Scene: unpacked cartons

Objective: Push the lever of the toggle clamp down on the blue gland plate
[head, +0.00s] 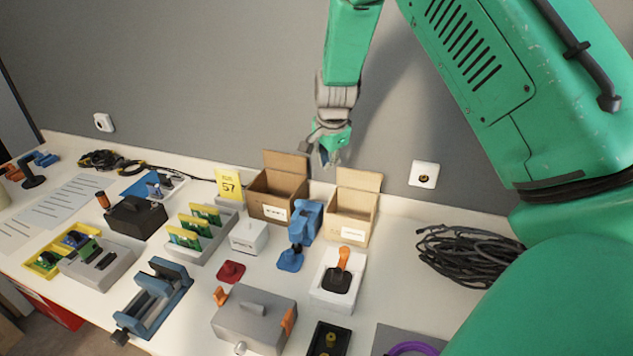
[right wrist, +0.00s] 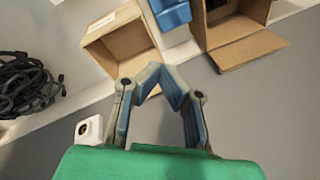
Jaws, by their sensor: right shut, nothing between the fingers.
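I cannot tell for sure which piece is the toggle clamp on the blue gland plate. A tall blue piece (head: 306,218) stands over a blue foot (head: 290,261) in front of the cartons; its top also shows in the right wrist view (right wrist: 171,13). An upright orange lever (head: 344,256) rises from a black base on a white block (head: 325,291). A flat blue plate (head: 136,188) lies at the back left. My right gripper (head: 329,158) is shut and empty, above and behind the cartons; its fingertips meet in the right wrist view (right wrist: 162,72). My left gripper is out of view.
Two open cartons (head: 276,188) (head: 352,216) stand at the wall below my right gripper. A black cable coil (head: 465,255) lies at right. A grey box (head: 253,317), a red piece (head: 231,271) and a blue vise (head: 157,294) crowd the front. Wall sockets (head: 424,175) are behind.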

